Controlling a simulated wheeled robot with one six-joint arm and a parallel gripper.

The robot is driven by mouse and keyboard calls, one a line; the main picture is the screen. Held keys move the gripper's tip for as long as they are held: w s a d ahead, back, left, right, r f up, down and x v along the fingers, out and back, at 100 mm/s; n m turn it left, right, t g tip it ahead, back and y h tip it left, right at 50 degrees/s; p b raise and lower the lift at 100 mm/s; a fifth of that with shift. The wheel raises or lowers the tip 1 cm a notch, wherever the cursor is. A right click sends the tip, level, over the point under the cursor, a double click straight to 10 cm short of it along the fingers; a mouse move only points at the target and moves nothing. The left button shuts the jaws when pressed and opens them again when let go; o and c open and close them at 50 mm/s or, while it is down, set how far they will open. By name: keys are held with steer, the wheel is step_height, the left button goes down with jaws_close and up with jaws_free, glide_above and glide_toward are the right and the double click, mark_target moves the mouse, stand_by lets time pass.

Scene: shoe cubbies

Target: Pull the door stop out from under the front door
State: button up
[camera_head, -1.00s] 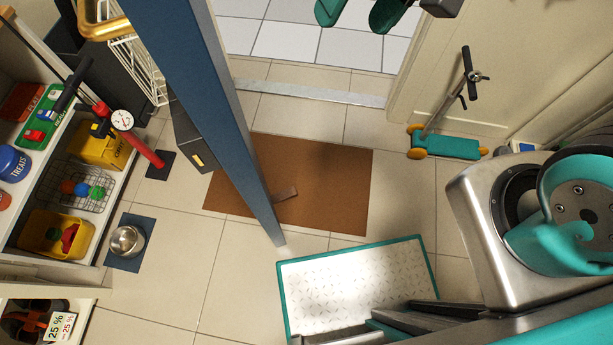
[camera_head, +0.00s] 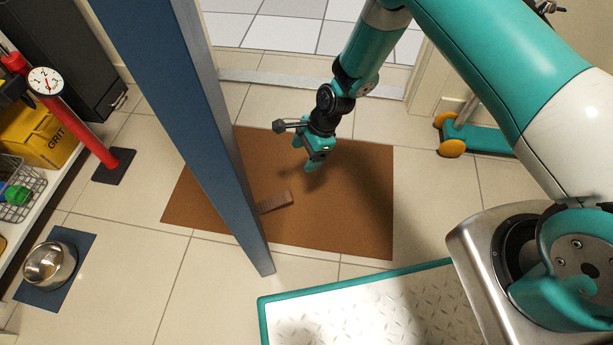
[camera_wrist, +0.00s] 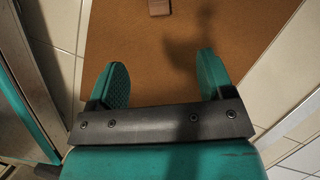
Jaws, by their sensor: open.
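The door stop is a small brown wedge (camera_head: 275,203) lying on the brown mat, its left end at the foot of the blue front door (camera_head: 185,120). How far it reaches under the door is hidden. In the wrist view the end of the door stop (camera_wrist: 159,7) shows at the top edge, beyond the fingers. My gripper (camera_head: 304,168) hangs above the mat, above and to the right of the door stop in the head view. In the wrist view its two teal fingers (camera_wrist: 162,82) are apart with nothing between them.
The brown mat (camera_head: 340,215) lies under and right of the door. A metal bowl (camera_head: 50,264), a red pump (camera_head: 85,135) and shelves stand at the left. A teal scooter (camera_head: 480,138) stands at the right. The tiled floor around the mat is mostly clear.

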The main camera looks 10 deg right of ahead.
mark_target(286, 197)
steer(key=shift+m, duration=0.3)
steer(key=b+x, duration=0.3)
steer(key=x, duration=0.3)
steer(key=d+b+x, duration=0.1)
steer(key=b+x, duration=0.3)
steer(key=x, duration=0.3)
steer(key=b+x, duration=0.3)
steer(key=x, duration=0.4)
steer(key=shift+d+f+b, duration=0.15)
steer(key=shift+f+b, duration=0.15)
steer(key=shift+f, duration=0.2)
steer(key=c, duration=1)
steer(key=shift+w+d+p, duration=0.2)
steer(key=shift+d+p, duration=0.1)
steer(key=shift+d, duration=0.95)
steer(key=shift+w+d+p, duration=0.25)
steer(key=shift+d, duration=0.95)
steer(key=shift+r+p, duration=3.4)
steer(key=shift+r, duration=0.65)
